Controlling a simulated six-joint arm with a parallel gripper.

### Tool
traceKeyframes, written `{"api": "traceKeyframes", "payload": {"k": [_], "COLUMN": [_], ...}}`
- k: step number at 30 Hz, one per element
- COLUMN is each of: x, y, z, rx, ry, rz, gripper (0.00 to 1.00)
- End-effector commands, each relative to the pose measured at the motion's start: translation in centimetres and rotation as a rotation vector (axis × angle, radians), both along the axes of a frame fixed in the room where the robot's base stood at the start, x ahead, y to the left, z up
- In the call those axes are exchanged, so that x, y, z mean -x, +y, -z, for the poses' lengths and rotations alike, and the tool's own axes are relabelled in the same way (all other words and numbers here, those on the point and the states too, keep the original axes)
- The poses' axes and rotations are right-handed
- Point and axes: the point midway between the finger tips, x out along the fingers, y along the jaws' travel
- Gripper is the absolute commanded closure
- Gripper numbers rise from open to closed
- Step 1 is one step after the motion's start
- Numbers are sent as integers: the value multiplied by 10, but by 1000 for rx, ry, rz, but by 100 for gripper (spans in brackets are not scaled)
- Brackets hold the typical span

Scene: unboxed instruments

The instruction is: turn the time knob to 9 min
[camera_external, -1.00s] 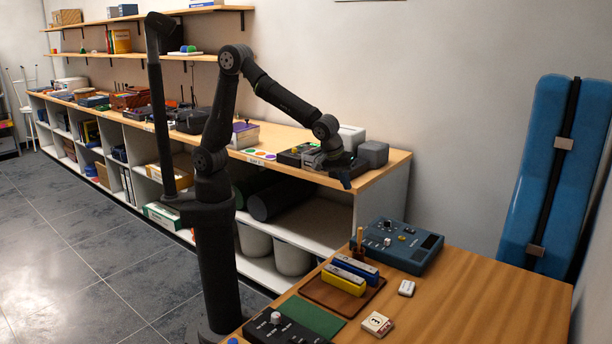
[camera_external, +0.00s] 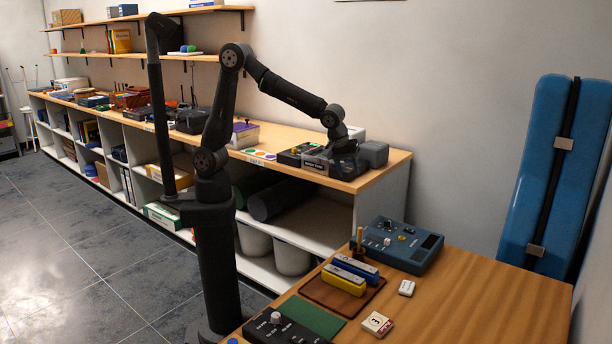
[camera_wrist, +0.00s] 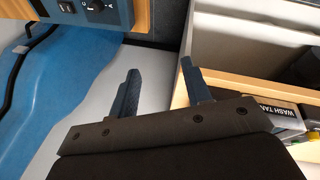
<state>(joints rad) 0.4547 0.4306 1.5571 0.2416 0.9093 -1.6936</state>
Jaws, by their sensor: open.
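No time knob or 9 min mark is readable in either view. The wash tank (camera_external: 315,164) stands on the long counter, and its labelled front shows at the right of the wrist view (camera_wrist: 272,113). My gripper (camera_wrist: 160,66) is open and empty, its two dark fingers spread apart. In the external view my wrist hangs over the counter beside the wash tank, and the fingertips are hard to make out. A blue instrument (camera_external: 400,246) with small knobs sits on the near table; part of a blue panel with a knob (camera_wrist: 92,12) shows at top left of the wrist view.
A black control box (camera_external: 285,331) with a pale knob is on the near table. Yellow and blue blocks (camera_external: 343,280) lie on a brown tray there. A grey box (camera_external: 373,153) stands at the counter's right end. A tall blue case (camera_external: 548,180) leans at the right wall.

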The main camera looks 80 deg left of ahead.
Motion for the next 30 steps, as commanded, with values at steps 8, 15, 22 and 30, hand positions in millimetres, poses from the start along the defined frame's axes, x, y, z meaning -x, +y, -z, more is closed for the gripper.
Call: {"api": "traceKeyframes", "payload": {"k": [8,15,22,30], "x": [-11,18,70,133], "y": [159,278,374,443], "z": [-35,-64,-93,-119], "rx": [68,139,220,304], "ry": [69,124,171,213], "rz": [-492,-894,-1268,-1597], "gripper": [56,56,56,56]}}
